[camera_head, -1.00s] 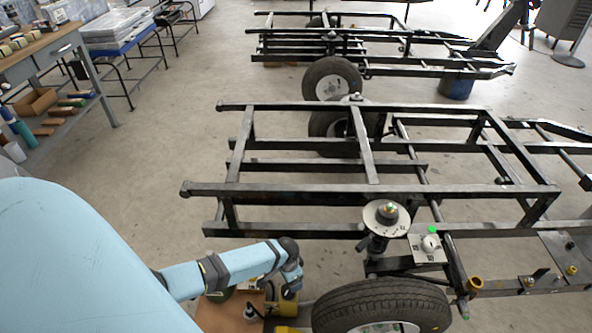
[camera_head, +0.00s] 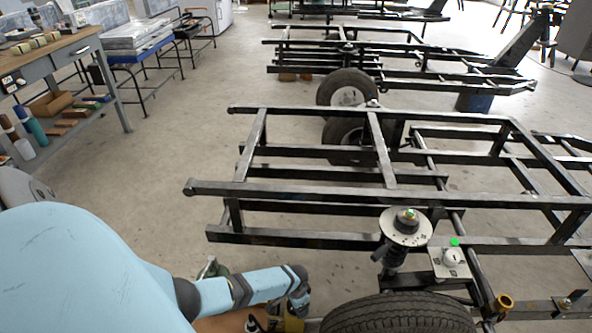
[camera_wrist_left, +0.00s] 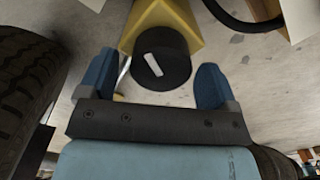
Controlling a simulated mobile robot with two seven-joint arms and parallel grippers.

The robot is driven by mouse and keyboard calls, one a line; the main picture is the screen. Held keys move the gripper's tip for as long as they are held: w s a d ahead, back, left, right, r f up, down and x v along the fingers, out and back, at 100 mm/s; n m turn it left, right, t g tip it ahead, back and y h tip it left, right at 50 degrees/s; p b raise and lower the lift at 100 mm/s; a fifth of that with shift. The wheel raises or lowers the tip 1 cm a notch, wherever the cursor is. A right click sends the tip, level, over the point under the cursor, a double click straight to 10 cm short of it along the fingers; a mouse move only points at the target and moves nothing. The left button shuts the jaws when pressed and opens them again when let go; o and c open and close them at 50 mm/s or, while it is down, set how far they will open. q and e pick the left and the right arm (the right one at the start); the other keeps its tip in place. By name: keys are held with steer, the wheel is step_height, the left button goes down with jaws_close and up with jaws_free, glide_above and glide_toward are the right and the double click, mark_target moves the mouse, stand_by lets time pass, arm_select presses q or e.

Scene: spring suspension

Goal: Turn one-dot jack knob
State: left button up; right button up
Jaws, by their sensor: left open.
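A round black knob (camera_wrist_left: 158,62) with a white bar on its face sits on a yellow jack (camera_wrist_left: 163,18) in the left wrist view. I see no dot marking on it. My left gripper (camera_wrist_left: 156,68) is open, with one blue finger on each side of the knob in the picture and a visible gap on both sides. In the head view my left gripper (camera_head: 298,306) is low beside the front tire, above a yellow part of a jack (camera_head: 291,325) at the bottom edge. The gripper hides most of that jack. My right gripper is not in view.
The front tire (camera_head: 400,312) is close to the right of my left gripper. Above it are a spring mount with a round plate (camera_head: 405,227) and a small panel (camera_head: 449,265) with a white knob and green light. The black trailer frame (camera_head: 330,190) fills the middle.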

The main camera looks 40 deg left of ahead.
arm_select(q)
steer(key=shift+f, duration=0.3)
steer(key=c, duration=0.9)
